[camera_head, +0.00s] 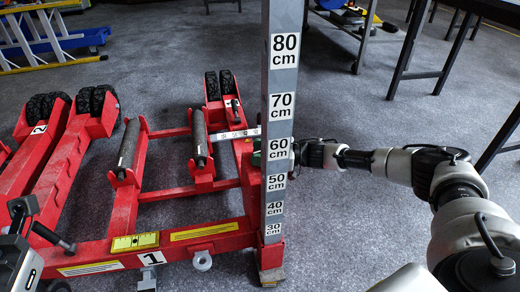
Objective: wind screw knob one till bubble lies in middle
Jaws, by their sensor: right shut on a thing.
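A red trolley jack frame (190,252) stands on the grey floor with a tall grey scale post (280,20) at its right. A yellow-green spirit level (135,242) lies on its front beam; its bubble is too small to make out. My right gripper (298,154) reaches in from the right at the 60 cm label. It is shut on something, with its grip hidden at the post. A small green part (256,158) shows just left of the post at that height; I cannot tell whether it is screw knob one. My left gripper (44,228) is at the lower left, open and empty.
The jack has rollers (199,135) and black wheels (222,86). Tables (440,75) stand at the back right, a yellow ladder (50,58) at the back left. Floor behind the jack is clear.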

